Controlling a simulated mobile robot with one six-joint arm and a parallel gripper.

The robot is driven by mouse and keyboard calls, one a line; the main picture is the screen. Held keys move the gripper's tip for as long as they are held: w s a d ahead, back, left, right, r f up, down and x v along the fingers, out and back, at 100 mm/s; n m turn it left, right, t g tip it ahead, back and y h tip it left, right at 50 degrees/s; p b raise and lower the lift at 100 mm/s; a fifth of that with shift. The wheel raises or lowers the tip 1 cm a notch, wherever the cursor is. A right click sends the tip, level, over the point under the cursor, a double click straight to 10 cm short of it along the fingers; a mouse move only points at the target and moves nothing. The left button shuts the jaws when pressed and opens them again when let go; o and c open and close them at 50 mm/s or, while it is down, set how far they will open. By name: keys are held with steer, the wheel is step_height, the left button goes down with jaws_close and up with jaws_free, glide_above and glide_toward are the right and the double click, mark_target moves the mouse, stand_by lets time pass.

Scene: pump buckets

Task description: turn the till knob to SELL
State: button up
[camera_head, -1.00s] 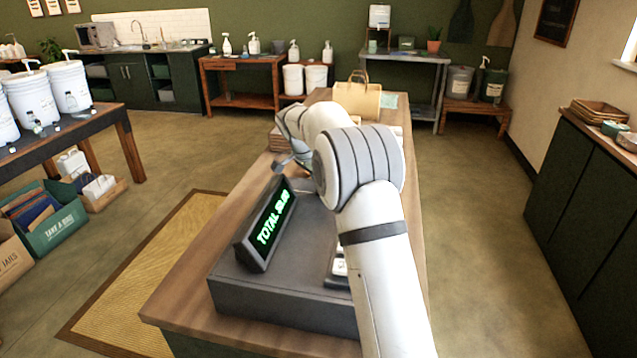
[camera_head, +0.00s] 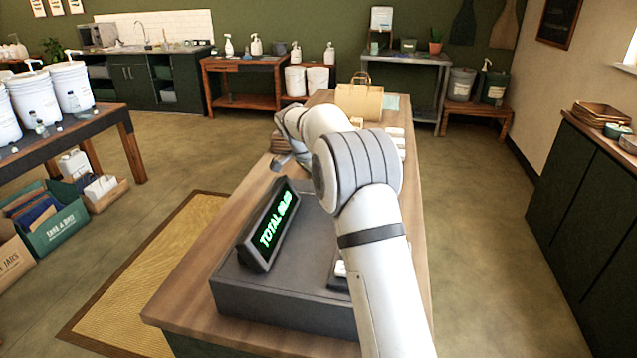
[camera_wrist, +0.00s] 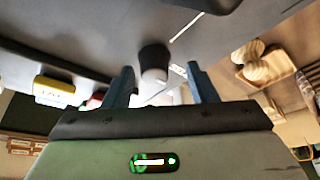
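The dark grey till (camera_head: 285,300) stands on the wooden counter, its green display (camera_head: 277,222) reading TOTAL with digits. In the wrist view the till's dark body (camera_wrist: 95,30) fills the upper part. A round knob (camera_wrist: 154,58), dark with a pale end, sticks out from it. My gripper (camera_wrist: 162,78) is open, with one finger on each side of the knob in the picture and visible gaps. I cannot tell how deep the knob sits between the fingers. Pale marks lie beside the knob, too blurred to read. In the head view my arm hides the knob.
The wooden counter (camera_head: 190,290) carries a paper bag (camera_head: 360,102) at its far end. A yellow-and-white labelled block (camera_wrist: 54,92) shows left of my fingers in the wrist view. A tray with pale round items (camera_wrist: 262,65) lies to the right.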

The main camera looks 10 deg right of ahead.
steer(key=shift+d, duration=0.1)
steer(key=v, duration=0.7)
steer(key=shift+a+r, duration=0.2)
steer(key=shift+r, duration=0.15)
steer(key=s+d+r+n+y, duration=0.1)
steer(key=s+n, duration=0.3)
steer(key=s, duration=0.7)
steer(key=s+d+r+n+y, duration=0.15)
steer(key=s+n, duration=0.25)
steer(key=s, duration=0.7)
steer(key=s+f+n, duration=0.2)
steer(key=s+f, duration=0.2)
steer(key=s, duration=0.6)
steer(key=s+f+n+t+y, duration=0.1)
steer(key=s+f+n, duration=0.2)
steer(key=s, duration=0.7)
steer(key=shift+f+n, duration=0.3)
steer(key=shift+f, duration=0.25)
